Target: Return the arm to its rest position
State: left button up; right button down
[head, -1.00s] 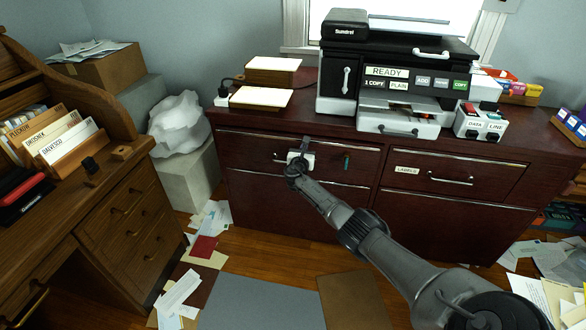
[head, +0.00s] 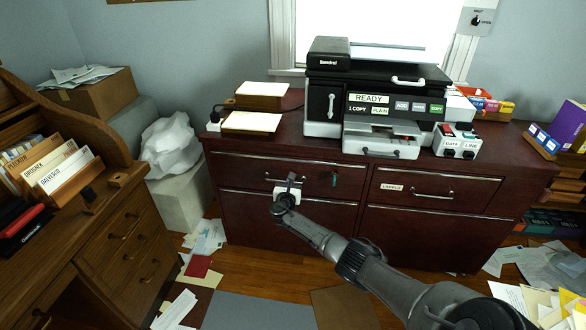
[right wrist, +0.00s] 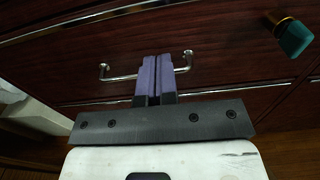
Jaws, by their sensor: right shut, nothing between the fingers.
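My right gripper (head: 291,178) is in front of the upper left drawer (head: 240,171) of the dark red cabinet. In the right wrist view its two purple fingers (right wrist: 155,62) are pressed together, with nothing between them. They overlap the middle of the drawer's metal handle (right wrist: 122,76) in that view; the gap in depth is hard to judge. The drawer looks shut. A green-headed key (head: 334,178) sits in its front, and it also shows in the right wrist view (right wrist: 294,38). My left gripper is not in view.
A printer (head: 375,95) marked READY stands on the cabinet, beside a small box with DATA and LINE labels (head: 458,143). A wooden desk (head: 110,235) with folders stands at left. Papers (head: 208,238) litter the floor. Open floor lies before the cabinet.

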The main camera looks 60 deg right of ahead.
jog(key=p+v, duration=0.3)
jog(key=v, duration=0.2)
jog(key=shift+s+a, duration=0.2)
jog(key=shift+a, duration=0.15)
jog(key=shift+r, duration=0.1)
